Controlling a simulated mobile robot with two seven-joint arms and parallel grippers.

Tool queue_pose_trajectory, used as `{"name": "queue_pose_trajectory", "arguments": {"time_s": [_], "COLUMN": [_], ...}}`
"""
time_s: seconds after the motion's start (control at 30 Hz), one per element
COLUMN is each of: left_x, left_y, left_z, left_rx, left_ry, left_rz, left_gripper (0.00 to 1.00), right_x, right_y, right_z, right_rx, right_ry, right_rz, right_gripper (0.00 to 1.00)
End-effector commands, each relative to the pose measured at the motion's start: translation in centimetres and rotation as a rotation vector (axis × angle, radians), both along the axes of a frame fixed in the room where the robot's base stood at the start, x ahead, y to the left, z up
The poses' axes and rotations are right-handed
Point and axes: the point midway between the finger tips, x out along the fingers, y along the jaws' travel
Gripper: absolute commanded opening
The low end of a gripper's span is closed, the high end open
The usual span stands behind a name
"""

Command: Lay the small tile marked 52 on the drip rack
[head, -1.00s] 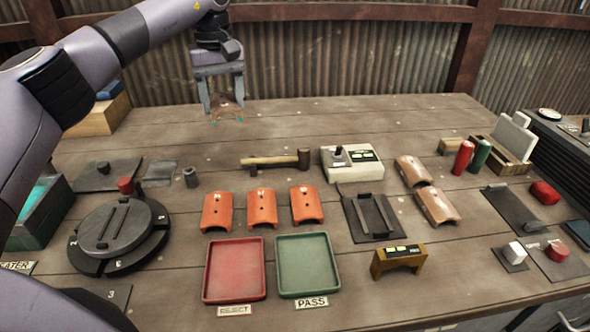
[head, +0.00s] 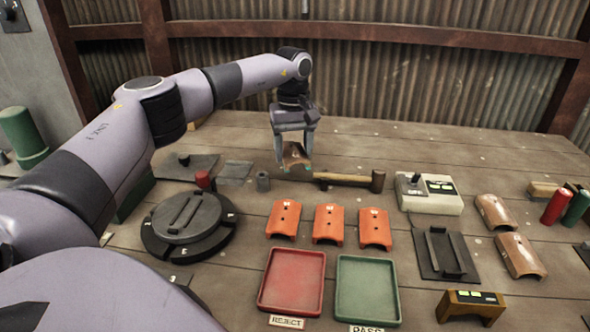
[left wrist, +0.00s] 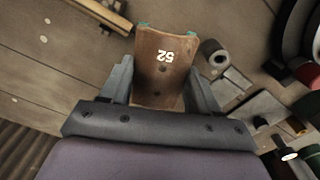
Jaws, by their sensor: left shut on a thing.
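My left gripper (head: 294,143) is shut on a small curved brown tile (head: 296,156), held above the back of the table left of the hammer. In the left wrist view the tile (left wrist: 160,75) sits between the two fingers (left wrist: 157,90), with a white 52 upside down on its face and teal bits at its far corners. A dark plate with two raised rails (head: 431,256) lies right of the orange tiles; it may be the drip rack, but I cannot tell for sure. My right gripper is not in view.
Three orange curved tiles (head: 329,225) lie mid-table above a red tray (head: 292,306) and a green tray (head: 368,318). A hammer (head: 345,179), a control box (head: 431,204), two brown curved tiles (head: 521,262) and a round dark turntable (head: 188,243) stand around. The back is mostly clear.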

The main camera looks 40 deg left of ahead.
Motion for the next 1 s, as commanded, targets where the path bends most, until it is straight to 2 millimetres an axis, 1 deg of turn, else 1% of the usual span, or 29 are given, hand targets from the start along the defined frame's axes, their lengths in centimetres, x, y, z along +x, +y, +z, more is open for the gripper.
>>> {"name": "queue_pose_trajectory", "arguments": {"time_s": [0.03,0.1,0.27,0.4,0.5,0.87,0.9,0.97,1.0], "left_x": [0.0,0.0,0.0,0.0,0.0,0.0,0.0,0.0,0.0], "left_y": [0.0,0.0,0.0,0.0,0.0,0.0,0.0,0.0,0.0], "left_z": [-0.6,-1.2,-2.3,-4.4,-5.6,-6.1,-6.1,-6.1,-6.1], "left_rx": [0.000,-0.001,0.001,0.001,0.000,0.000,0.000,0.000,0.001], "left_ry": [0.001,-0.001,0.001,0.002,0.000,-0.001,-0.001,-0.001,-0.001], "left_rz": [0.000,0.000,0.000,0.000,0.001,0.000,0.000,0.000,0.000], "left_gripper": [0.28,0.28,0.28,0.28,0.28,0.28,0.68,0.86,0.86], "right_x": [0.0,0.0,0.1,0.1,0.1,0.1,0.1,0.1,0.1], "right_y": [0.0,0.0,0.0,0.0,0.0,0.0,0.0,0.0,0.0], "right_z": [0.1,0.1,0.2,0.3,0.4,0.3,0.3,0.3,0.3], "right_rx": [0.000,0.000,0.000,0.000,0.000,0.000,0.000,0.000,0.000], "right_ry": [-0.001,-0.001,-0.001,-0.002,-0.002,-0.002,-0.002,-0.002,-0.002], "right_rz": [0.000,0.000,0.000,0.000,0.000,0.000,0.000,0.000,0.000], "right_gripper": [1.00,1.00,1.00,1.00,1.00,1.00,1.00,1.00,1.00]}}
